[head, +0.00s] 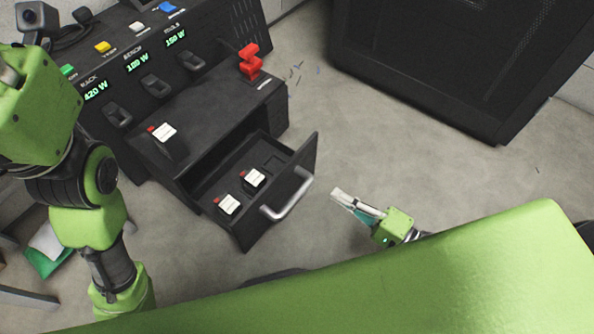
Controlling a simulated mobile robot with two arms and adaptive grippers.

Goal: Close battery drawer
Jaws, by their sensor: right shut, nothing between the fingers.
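The battery drawer (311,161) is pulled out of the black cabinet (235,106) in the head view. Its front carries a silver bar handle (290,197). Two white-topped batteries (253,178) sit inside, and an empty slot shows near the back right of the tray. My right gripper (343,198) is to the right of the handle, apart from it, with its fingers shut and nothing between them. My left arm comes in from the left, but its gripper is not visible.
Another white-topped battery (163,133) stands on the cabinet top, and a red object (250,62) stands at its back corner. A console with lit wattage displays (137,63) is behind. A large black cabinet (430,65) stands at the upper right. Grey floor is clear between them.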

